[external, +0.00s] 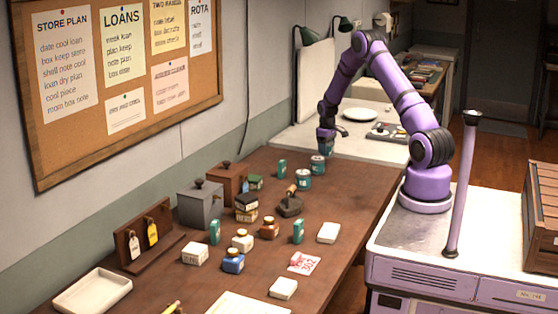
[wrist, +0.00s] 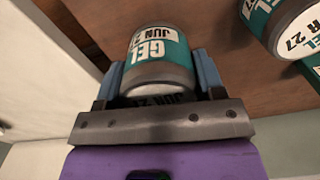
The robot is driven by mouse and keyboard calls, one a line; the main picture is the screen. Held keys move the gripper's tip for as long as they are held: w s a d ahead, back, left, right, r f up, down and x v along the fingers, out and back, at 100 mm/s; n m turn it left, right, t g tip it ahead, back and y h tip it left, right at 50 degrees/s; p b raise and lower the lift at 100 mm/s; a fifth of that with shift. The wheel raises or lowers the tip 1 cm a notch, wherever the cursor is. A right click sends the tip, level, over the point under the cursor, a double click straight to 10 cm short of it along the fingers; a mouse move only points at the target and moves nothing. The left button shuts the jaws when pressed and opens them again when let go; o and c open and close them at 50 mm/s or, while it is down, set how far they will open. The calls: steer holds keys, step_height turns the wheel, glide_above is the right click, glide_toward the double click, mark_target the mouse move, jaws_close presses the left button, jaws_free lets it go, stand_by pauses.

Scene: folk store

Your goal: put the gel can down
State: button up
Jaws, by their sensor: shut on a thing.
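My gripper (external: 327,134) is at the far end of the brown table (external: 345,185), pointing down. It is shut on a teal and white gel can (wrist: 157,50), which sits between the two blue fingers in the wrist view and reads "GEL JUN 27". In the external view the held can (external: 327,149) is small and partly hidden by the gripper; I cannot tell whether its base touches the tabletop. A second gel can (wrist: 283,22) shows at the top right of the wrist view, apart from the held one.
Two teal cans, one (external: 318,165) near my gripper and another (external: 303,179) in front of it, stand on the table. A grey box (external: 200,205), jars and small boxes fill its middle. A pale counter (external: 300,137) with a white plate (external: 360,114) lies beyond.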

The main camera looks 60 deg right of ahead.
steer(key=shift+s+f, duration=0.1)
steer(key=shift+f, duration=1.5)
steer(key=shift+f, duration=0.1)
steer(key=o, duration=1)
